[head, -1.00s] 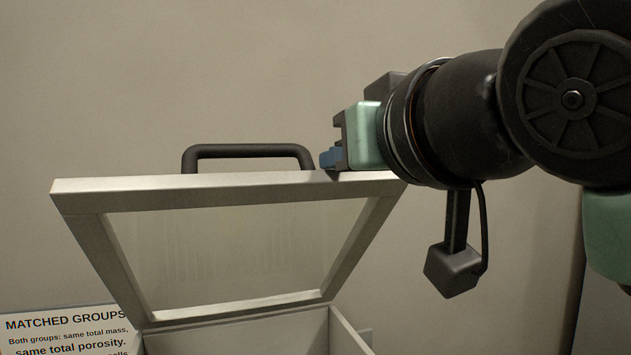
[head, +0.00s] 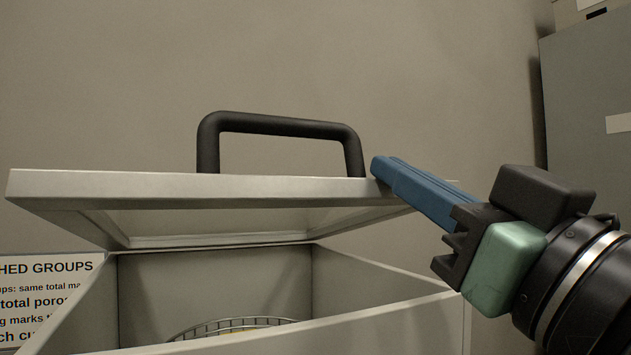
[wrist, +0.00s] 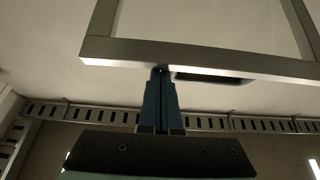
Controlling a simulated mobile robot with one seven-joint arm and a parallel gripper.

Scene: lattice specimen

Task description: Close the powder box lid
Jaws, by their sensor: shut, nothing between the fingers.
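The powder box (head: 370,280) is a pale grey box, seen from the front in the head view, with its inside showing. Its framed lid (head: 190,188) with a clear pane is hinged at the back and tilted partly open, its front edge raised. A black handle (head: 285,126) stands on the lid. My gripper (head: 380,168) has its blue fingers shut together and empty, with the tips at the lid's right front edge, right of the handle. The wrist view shows the fingertips (wrist: 160,75) at the lid frame (wrist: 215,58); whether they touch is hard to tell.
A wire basket (head: 230,327) sits inside the box, mostly hidden by the front wall. A printed sign (head: 50,290) stands left of the box. A grey cabinet (head: 590,110) is at the right. The wall behind is bare.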

